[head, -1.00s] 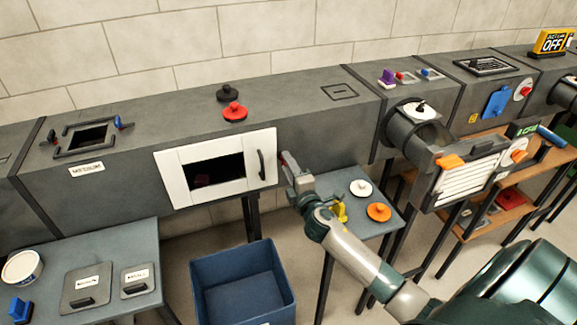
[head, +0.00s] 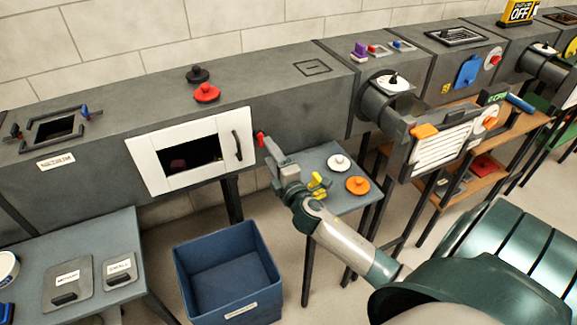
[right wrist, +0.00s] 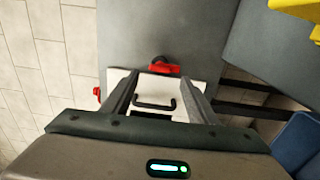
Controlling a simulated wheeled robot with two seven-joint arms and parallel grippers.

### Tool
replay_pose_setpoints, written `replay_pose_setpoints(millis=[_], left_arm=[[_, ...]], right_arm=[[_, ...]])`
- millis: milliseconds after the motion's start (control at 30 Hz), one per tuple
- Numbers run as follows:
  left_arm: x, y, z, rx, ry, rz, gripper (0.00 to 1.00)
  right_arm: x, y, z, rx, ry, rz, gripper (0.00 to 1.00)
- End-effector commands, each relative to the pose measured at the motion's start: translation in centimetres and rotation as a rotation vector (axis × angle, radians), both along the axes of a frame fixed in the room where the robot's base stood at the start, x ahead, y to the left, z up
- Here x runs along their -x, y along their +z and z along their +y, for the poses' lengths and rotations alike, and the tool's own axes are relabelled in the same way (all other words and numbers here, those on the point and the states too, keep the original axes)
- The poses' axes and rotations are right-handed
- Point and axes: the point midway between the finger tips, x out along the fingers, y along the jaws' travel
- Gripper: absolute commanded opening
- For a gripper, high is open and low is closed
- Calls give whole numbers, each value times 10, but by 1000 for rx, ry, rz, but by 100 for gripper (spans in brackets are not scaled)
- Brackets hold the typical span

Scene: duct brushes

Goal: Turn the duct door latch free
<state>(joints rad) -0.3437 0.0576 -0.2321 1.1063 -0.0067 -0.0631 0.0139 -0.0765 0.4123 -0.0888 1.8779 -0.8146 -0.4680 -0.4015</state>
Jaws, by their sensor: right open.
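The white duct door (head: 143,161) is on the front of the grey duct, with a dark window and a black handle (head: 237,145) at its right side. A red latch (head: 261,138) sits just right of the door. In the right wrist view the latch (right wrist: 165,67) is at the edge of the white door panel (right wrist: 120,78), past the black handle (right wrist: 155,105). My right gripper (head: 268,148) is open at the latch, its fingers either side of it in the wrist view. I cannot tell whether they touch it. My left gripper is not in view.
A blue bin (head: 227,282) stands on the floor below the door. A small table (head: 322,160) with white, orange and yellow pieces is right of my right gripper. Red (head: 206,93) and black (head: 197,74) knobs sit on the duct top.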

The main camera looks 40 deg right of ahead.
Motion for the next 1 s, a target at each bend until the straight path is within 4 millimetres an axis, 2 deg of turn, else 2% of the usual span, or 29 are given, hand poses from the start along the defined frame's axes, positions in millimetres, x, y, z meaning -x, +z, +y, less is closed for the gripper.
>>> replay_pose_setpoints(millis=[200,300,500,733,1000], left_arm=[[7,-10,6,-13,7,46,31],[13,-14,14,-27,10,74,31],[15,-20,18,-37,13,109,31],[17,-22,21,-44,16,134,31],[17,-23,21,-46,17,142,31]], right_arm=[[43,-3,10,0,0,2,53],[61,-2,15,-2,1,1,53],[95,-2,23,0,0,2,53],[117,-1,28,0,1,1,53],[121,0,29,1,0,-1,53]])
